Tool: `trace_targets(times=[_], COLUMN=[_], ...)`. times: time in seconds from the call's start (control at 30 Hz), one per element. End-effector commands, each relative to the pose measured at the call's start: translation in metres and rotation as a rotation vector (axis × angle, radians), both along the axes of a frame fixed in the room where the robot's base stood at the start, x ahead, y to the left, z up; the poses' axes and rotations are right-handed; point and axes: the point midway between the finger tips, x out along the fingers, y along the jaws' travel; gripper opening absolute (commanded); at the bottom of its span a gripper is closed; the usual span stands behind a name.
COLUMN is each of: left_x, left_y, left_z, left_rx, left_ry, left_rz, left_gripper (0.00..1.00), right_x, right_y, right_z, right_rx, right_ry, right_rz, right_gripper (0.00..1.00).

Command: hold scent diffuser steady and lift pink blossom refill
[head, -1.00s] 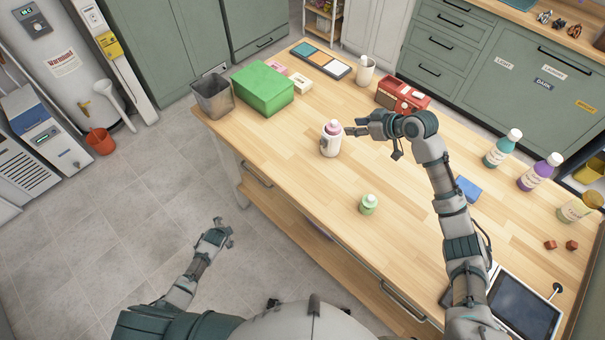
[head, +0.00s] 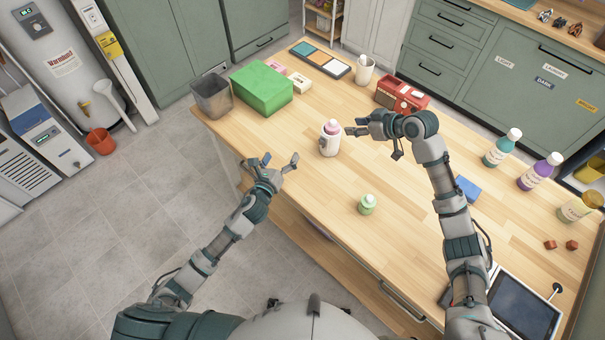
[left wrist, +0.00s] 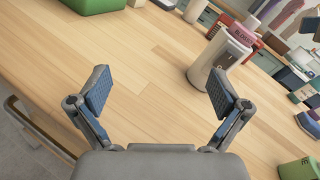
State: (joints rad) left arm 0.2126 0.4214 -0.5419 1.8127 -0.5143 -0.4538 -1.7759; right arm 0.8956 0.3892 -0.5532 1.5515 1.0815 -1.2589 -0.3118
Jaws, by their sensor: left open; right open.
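The scent diffuser (head: 329,145) is a white upright body on the wooden table. The pink blossom refill (head: 332,127) sits in its top. In the left wrist view the diffuser (left wrist: 212,62) stands beyond the fingers, with the pink refill (left wrist: 242,35) on top. My left gripper (head: 281,162) is open and empty, left of and nearer than the diffuser, over the table's front edge. It also shows in the left wrist view (left wrist: 158,92). My right gripper (head: 352,127) is open with its fingertips close beside the pink refill on its right; I cannot tell whether they touch it.
A green and white bottle (head: 367,204) stands nearer on the table (head: 300,200). A green box (head: 262,88) and a grey bin (head: 212,96) are at the back left. The tabletop around the diffuser is clear.

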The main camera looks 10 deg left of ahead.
Motion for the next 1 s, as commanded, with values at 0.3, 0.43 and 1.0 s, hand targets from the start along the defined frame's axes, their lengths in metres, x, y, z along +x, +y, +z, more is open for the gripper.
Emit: trace_targets(times=[0.3,0.43,1.0], left_x=[-0.053,-0.047,0.060], left_y=[-0.073,-0.080,-0.129], left_z=[-0.005,-0.004,-0.004], left_rx=[0.340,0.358,0.353], left_ry=[-0.192,-0.206,-0.203], left_rz=[-0.208,-0.217,-0.214], left_gripper=[1.00,1.00,1.00], right_x=[0.001,0.001,0.000], right_y=[0.000,0.000,0.000], right_z=[-0.001,0.000,0.000], right_rx=[0.000,0.000,0.000], right_ry=[0.001,0.001,0.001], right_rz=[-0.001,-0.001,-0.001], right_gripper=[0.42,0.42,0.42])
